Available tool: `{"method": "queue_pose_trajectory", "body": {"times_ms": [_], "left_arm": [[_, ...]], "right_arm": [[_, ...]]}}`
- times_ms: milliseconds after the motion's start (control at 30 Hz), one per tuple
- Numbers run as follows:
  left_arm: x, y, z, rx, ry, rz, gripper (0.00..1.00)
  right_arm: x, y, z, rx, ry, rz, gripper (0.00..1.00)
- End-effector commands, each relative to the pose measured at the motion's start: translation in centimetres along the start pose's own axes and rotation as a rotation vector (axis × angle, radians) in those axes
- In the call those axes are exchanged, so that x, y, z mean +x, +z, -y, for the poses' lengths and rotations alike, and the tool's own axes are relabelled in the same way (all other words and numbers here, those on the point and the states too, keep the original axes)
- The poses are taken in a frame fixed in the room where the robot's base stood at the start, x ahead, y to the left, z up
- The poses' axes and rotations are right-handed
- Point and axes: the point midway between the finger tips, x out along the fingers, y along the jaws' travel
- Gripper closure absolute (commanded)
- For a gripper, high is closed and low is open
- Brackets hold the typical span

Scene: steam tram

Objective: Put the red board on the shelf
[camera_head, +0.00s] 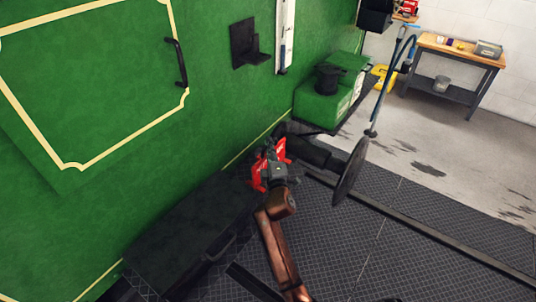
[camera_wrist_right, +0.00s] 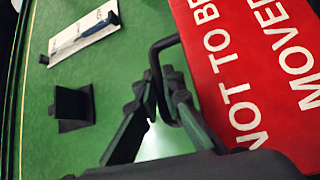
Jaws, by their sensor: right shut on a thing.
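The red board (camera_wrist_right: 250,65) with white lettering shows large in the right wrist view, on the right side. Its black loop handle (camera_wrist_right: 155,55) lies at the fingers of my right gripper (camera_wrist_right: 158,92), which is shut on it. In the head view the red board (camera_head: 281,150) shows only in part, behind my right gripper (camera_head: 273,172), in front of the green wall. A small black shelf (camera_head: 248,45) is fixed to the green wall, above the board in the head view. The shelf (camera_wrist_right: 72,108) is at the left in the right wrist view. My left gripper is not in view.
A white panel (camera_head: 285,35) is on the wall right of the shelf. A black bench-like box (camera_head: 190,235) stands along the wall below. A round black disc on a rod (camera_head: 351,170) is right of the gripper. A workbench (camera_head: 455,48) stands far back.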

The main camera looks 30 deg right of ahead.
Motion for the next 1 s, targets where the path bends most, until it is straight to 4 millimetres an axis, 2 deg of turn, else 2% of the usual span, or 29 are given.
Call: {"method": "queue_pose_trajectory", "body": {"times_ms": [233, 400, 633, 667, 800, 900, 1000], "left_arm": [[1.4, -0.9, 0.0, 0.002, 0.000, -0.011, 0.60], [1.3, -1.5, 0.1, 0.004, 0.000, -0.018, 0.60], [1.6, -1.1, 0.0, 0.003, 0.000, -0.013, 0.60], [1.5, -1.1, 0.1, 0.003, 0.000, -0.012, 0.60], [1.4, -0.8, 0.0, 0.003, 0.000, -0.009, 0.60], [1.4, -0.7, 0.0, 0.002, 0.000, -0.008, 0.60], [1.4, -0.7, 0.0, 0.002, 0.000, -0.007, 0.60]], "right_arm": [[-0.4, 0.4, 3.3, 0.000, -0.002, -0.001, 1.00], [-0.5, 0.5, 3.2, -0.001, 0.003, -0.002, 1.00], [-0.5, 0.5, 3.7, -0.001, 0.002, -0.002, 1.00], [-0.5, 0.6, 3.7, 0.000, -0.001, -0.001, 0.91], [-0.5, 0.5, 3.7, 0.000, -0.001, -0.001, 0.81], [-0.5, 0.5, 3.7, 0.000, -0.001, -0.001, 0.75], [-0.5, 0.5, 3.7, 0.000, -0.002, 0.000, 0.75]]}}
